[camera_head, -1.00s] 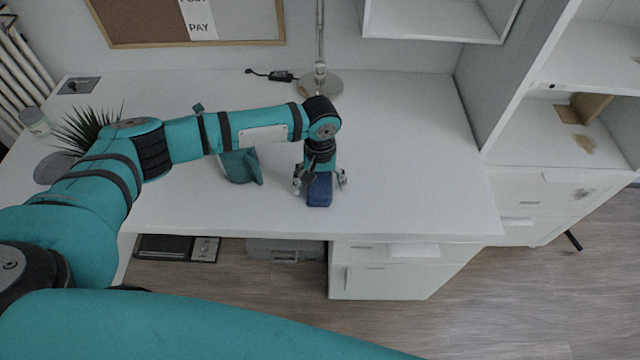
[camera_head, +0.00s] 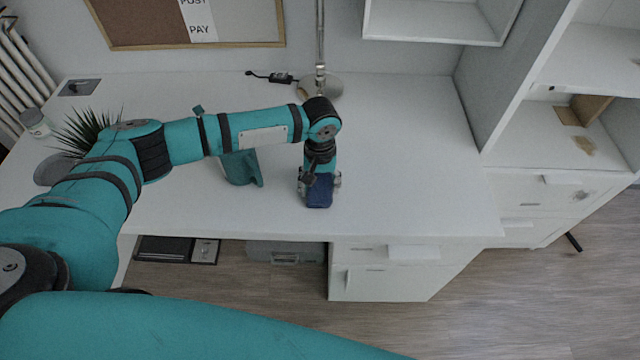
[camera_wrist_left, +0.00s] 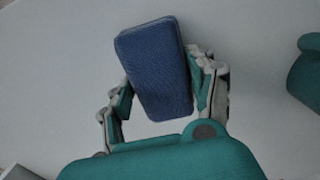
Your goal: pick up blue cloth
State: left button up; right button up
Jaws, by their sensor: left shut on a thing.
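The blue cloth (camera_head: 319,193) is a small folded block on the white desk near its front edge. My left gripper (camera_head: 319,184) points down over it, with a finger on each side. In the left wrist view the cloth (camera_wrist_left: 156,68) stands between the fingers of my left gripper (camera_wrist_left: 165,92), which is shut on it. I cannot tell whether the cloth is clear of the desk. My right gripper is not in view.
A teal object (camera_head: 241,168) stands on the desk left of my gripper, partly behind my arm. A lamp base (camera_head: 321,86) is at the back, and a spiky plant (camera_head: 85,130) at the left. The desk's right side (camera_head: 420,150) is clear.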

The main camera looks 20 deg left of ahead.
aim_at(320, 186)
pick_arm(q)
jog(key=r, duration=0.3)
jog(key=shift+s+d+r, duration=0.1)
jog(key=shift+s+r, duration=0.05)
jog(key=shift+s, duration=0.2)
jog(key=s+d+r, duration=0.1)
jog(key=s+d, duration=0.1)
jog(key=s, duration=0.5)
jog(key=s+d+r, duration=0.1)
jog(key=s+d, duration=0.1)
jog(key=s, duration=0.6)
jog(key=w+a+r+m, duration=0.1)
jog(key=a+r+m, duration=0.2)
jog(key=a+r, duration=0.5)
notch_tip(320, 186, up, 4)
jog(key=shift+w+f, duration=0.1)
jog(key=shift+w, duration=0.1)
jog(key=shift+a, duration=0.1)
dwell(0.6)
